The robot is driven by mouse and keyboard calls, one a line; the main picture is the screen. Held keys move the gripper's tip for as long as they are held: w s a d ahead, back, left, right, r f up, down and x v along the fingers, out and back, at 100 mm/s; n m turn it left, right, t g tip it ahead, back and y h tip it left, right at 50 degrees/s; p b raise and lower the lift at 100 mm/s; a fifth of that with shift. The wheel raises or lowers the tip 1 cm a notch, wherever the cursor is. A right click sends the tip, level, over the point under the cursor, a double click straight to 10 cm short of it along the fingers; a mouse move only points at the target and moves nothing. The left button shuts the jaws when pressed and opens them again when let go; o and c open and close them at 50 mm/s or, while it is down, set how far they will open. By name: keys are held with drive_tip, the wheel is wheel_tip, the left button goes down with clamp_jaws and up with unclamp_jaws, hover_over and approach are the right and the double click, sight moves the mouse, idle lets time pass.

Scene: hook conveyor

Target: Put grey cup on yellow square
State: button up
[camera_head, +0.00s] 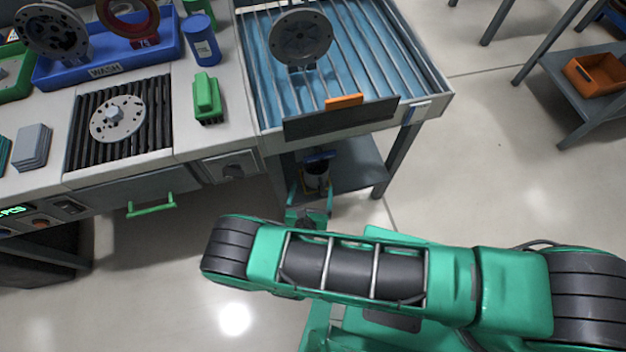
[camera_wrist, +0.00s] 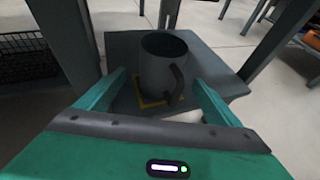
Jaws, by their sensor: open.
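The grey cup (camera_wrist: 158,70) stands upright on the low grey shelf, with its dark handle facing toward me on the right in the wrist view. The yellow square (camera_wrist: 150,105) is an outline whose near edges show around the cup's base; the cup hides the rest, and its base looks to be on the square. My gripper (camera_wrist: 159,84) is open, with one green finger on each side of the cup and apart from it. In the head view the cup (camera_head: 317,176) is small and partly covered by my gripper (camera_head: 308,198).
The shelf (camera_wrist: 120,48) sits between grey legs under the blue roller table (camera_head: 350,50). A leg (camera_wrist: 62,40) rises close on the left in the wrist view. The worktop (camera_head: 205,140) is above left. Open floor lies to the right, before a rack with an orange bin (camera_head: 597,75).

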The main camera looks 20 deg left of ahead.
drive_tip(key=shift+v, duration=1.4)
